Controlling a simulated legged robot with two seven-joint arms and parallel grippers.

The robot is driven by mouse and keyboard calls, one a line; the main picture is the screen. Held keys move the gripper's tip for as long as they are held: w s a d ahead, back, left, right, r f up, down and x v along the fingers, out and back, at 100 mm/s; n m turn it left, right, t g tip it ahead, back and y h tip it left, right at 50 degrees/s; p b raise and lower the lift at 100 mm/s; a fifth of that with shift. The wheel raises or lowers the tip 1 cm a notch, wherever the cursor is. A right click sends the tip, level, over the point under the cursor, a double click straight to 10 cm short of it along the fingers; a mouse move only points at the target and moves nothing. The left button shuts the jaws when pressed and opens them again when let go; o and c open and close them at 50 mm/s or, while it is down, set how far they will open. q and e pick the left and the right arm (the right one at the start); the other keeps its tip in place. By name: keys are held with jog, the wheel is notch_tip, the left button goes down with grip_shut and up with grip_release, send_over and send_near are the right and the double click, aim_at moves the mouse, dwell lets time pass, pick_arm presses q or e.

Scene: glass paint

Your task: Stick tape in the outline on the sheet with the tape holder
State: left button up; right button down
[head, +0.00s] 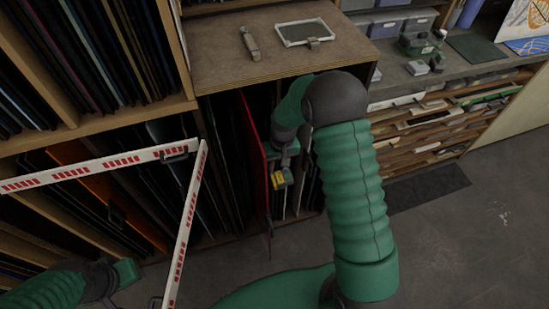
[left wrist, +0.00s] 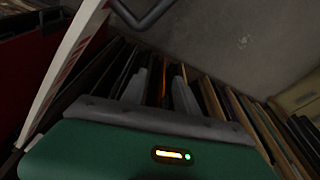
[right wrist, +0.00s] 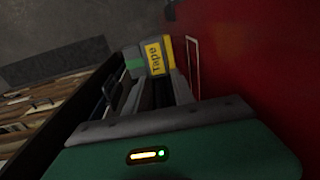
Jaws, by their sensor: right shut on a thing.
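The tape holder (head: 280,180) is grey and green with a yellow part. In the right wrist view its yellow "Tape" label (right wrist: 154,57) shows at the fingertips. My right gripper (head: 285,158) is shut on it, beside the upright red sheet (head: 256,165). The sheet fills the right of the right wrist view (right wrist: 255,70). A thin pale outline (right wrist: 198,65) on it lies just right of the tape holder. I cannot tell whether holder and sheet touch. My left gripper (left wrist: 162,88) is open and empty, low at the left; its fingertips are unclear in the head view.
A white frame with red marks (head: 110,164) stands in front of the shelves at left. The rack holds several upright sheets, one orange (head: 85,185). A brown cabinet top (head: 215,65) carries a small tool and a framed panel (head: 304,32). Grey floor (head: 450,245) is clear at right.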

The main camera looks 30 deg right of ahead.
aim_at(281, 179)
jog(key=shift+s+a+p, duration=0.2)
jog(key=shift+s, duration=0.75)
jog(key=shift+s+a+p, duration=0.2)
jog(key=shift+s, duration=0.75)
jog(key=s+d, duration=0.1)
jog(key=d, duration=0.5)
jog(key=shift+s, duration=0.15)
jog(key=shift+s+d, duration=0.2)
jog(key=shift+d, duration=0.55)
jog(key=shift+s+d, duration=0.15)
jog(key=shift+d, duration=0.6)
jog(key=shift+s+a+f, duration=0.1)
jog(key=shift+a, duration=0.05)
